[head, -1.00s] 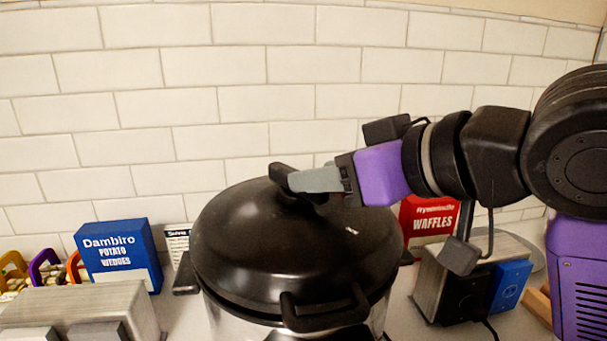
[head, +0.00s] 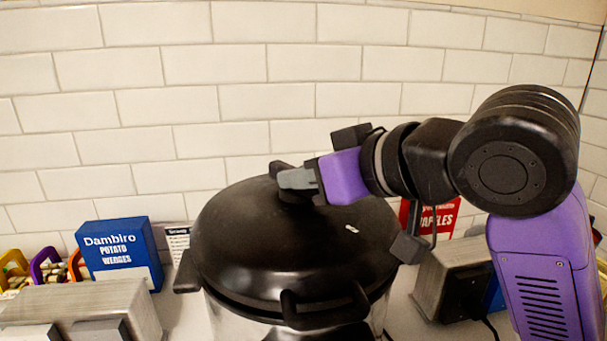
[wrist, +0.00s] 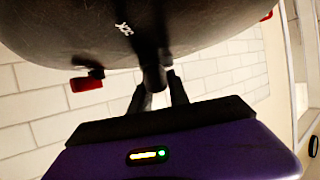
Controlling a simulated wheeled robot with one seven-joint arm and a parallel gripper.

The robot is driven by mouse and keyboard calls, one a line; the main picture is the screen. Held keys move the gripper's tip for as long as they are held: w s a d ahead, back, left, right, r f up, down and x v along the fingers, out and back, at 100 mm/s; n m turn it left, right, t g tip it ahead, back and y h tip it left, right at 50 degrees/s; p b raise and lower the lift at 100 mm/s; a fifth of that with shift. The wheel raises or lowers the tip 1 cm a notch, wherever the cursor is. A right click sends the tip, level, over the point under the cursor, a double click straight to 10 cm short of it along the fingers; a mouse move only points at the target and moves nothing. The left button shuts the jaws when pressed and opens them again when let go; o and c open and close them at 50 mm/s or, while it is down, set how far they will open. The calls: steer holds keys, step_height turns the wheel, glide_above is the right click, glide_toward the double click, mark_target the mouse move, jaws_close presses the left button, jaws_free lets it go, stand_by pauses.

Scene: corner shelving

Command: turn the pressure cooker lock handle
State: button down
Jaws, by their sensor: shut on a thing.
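The pressure cooker (head: 232,225) has a domed black lid with a front side handle (head: 325,308) and a steel body below. Its black lock handle (head: 279,166) stands on top of the lid. My gripper (head: 288,180) is shut on this lock handle from the right, and its fingers hide much of it. In the wrist view the gripper fingers (wrist: 158,92) lie either side of the dark handle end (wrist: 153,74), with the lid (wrist: 90,30) above.
A blue potato wedges box (head: 118,255) and a metal appliance (head: 90,305) stand left of the cooker. A red waffles box (head: 440,218) and another metal appliance (head: 445,275) stand right, behind my arm. The tiled wall (head: 315,60) closes the back.

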steer(key=shift+d+r+n+g+y+p, duration=0.1)
steer(key=shift+n+g+y+p, duration=0.2)
steer(key=shift+p, duration=0.1)
steer(key=shift+w+n+g+y+p, duration=0.1)
steer(key=shift+n+g+y+p, duration=0.3)
steer(key=shift+n+g+p, duration=0.2)
steer(key=n+g, duration=0.1)
steer(key=n+g+y+p, duration=0.2)
steer(key=shift+w+d+r+g, duration=0.1)
steer(key=shift+w+g, duration=0.15)
steer(key=shift+g, duration=0.05)
steer(key=n+g, duration=0.1)
steer(key=n+g+p, duration=0.1)
steer(key=n+g, duration=0.1)
steer(key=n+g+p, duration=0.1)
steer(key=g, duration=0.1)
steer(key=shift+w+n+y, duration=0.25)
steer(key=shift+n+y, duration=0.05)
steer(key=shift+n, duration=0.1)
steer(key=shift+w+n+g+p, duration=0.1)
steer(key=shift+n+g+p, duration=0.4)
steer(key=shift+n+g, duration=0.7)
steer(key=shift+f+g+h, duration=0.2)
steer(key=shift+g+h, duration=0.1)
steer(key=shift+h, duration=0.1)
steer(key=c, duration=1.2)
jaws_free()
steer(key=shift+c, duration=0.2)
steer(key=shift+b+v, duration=0.55)
steer(key=shift+v, duration=3.35)
